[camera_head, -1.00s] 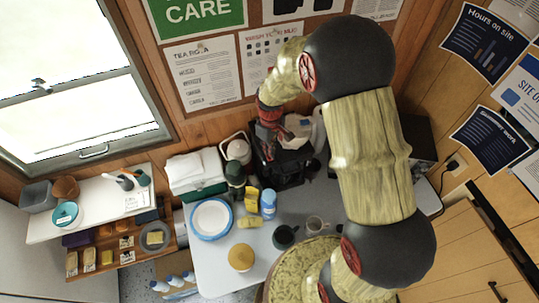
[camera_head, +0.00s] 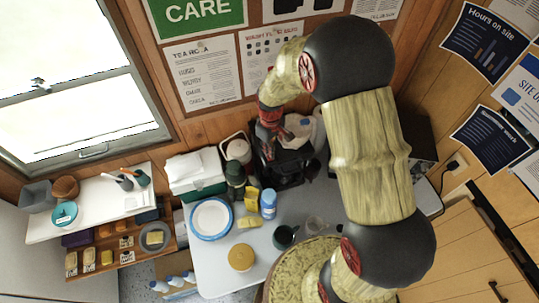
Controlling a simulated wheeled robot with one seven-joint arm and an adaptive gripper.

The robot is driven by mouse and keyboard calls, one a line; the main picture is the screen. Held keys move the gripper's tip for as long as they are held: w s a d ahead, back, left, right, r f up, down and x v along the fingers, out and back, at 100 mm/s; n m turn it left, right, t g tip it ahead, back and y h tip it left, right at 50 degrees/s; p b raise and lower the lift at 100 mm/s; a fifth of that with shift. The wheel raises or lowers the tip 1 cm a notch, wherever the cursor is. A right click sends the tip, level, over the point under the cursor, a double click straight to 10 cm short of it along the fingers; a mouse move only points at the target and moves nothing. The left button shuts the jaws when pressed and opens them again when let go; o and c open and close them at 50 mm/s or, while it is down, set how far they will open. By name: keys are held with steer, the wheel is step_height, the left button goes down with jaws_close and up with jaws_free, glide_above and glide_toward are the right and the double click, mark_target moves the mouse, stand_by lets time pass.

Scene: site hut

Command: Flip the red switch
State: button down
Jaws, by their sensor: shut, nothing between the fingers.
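A black machine (camera_head: 291,172) stands at the back of the grey table, against the wooden wall. My gripper (camera_head: 269,145) is shut and empty, pointing down at the machine's upper left front. It overlaps the machine in the picture, and I cannot tell whether it touches it. I cannot make out the red switch. My gripper and wrist cover part of the machine, and the red parts near the fingers look like my own.
The table (camera_head: 222,268) holds a blue-rimmed plate (camera_head: 211,219), a blue-labelled jar (camera_head: 268,203), a dark green mug (camera_head: 285,237) and a yellow-lidded tub (camera_head: 241,257). A green flask (camera_head: 235,174) stands close left of the machine. A low shelf (camera_head: 95,205) is at left.

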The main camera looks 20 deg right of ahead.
steer(key=shift+f+b, duration=0.6)
steer(key=shift+f, duration=0.35)
stand_by(0.5)
steer(key=shift+r+p, duration=2.1)
steer(key=shift+r, duration=1.5)
steer(key=shift+f, duration=0.1)
